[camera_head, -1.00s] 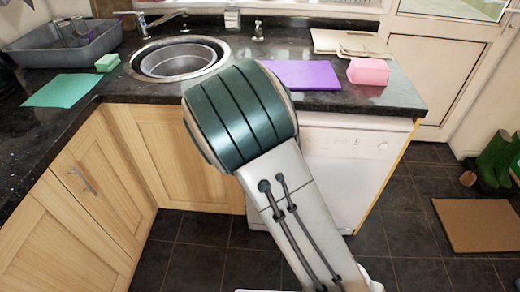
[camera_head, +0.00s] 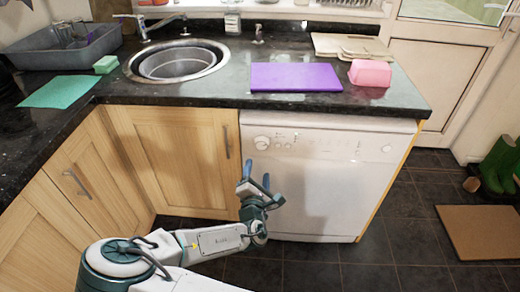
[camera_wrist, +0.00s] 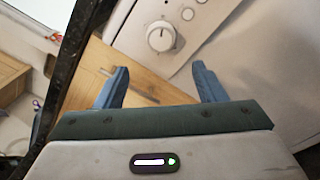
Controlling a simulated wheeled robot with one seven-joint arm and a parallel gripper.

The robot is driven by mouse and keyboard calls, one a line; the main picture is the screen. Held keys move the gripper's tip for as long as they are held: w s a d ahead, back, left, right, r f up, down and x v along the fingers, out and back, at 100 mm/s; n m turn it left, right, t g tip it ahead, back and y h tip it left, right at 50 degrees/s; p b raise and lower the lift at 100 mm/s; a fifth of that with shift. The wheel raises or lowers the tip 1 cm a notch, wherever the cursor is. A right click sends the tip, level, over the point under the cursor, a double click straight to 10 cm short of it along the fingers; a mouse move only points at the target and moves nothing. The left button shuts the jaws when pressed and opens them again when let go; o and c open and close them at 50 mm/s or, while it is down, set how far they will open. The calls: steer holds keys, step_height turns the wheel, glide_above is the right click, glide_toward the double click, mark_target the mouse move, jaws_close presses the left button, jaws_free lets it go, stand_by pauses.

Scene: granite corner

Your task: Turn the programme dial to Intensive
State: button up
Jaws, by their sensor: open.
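The white dishwasher (camera_head: 318,190) stands under the worktop, and its round programme dial (camera_head: 262,142) is on the left of the control panel. In the wrist view the dial (camera_wrist: 160,36) shows a ridge and a mark on its face, with printed marks around it too small to read. My gripper (camera_head: 257,176) is open and empty, with blue fingers, in front of the dishwasher and below the dial in the head view. In the wrist view my gripper (camera_wrist: 160,70) has a finger to either side below the dial, apart from it.
A smaller knob (camera_head: 386,148) is on the panel's right. The dark worktop (camera_head: 225,85) juts over the front and carries a purple board (camera_head: 295,77) and a pink box (camera_head: 369,73). A wooden cupboard door (camera_head: 180,155) with a handle adjoins on the left.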

mark_target(261, 147)
steer(key=w, duration=1.1)
steer(key=shift+w+d, duration=0.25)
steer(key=c, duration=1)
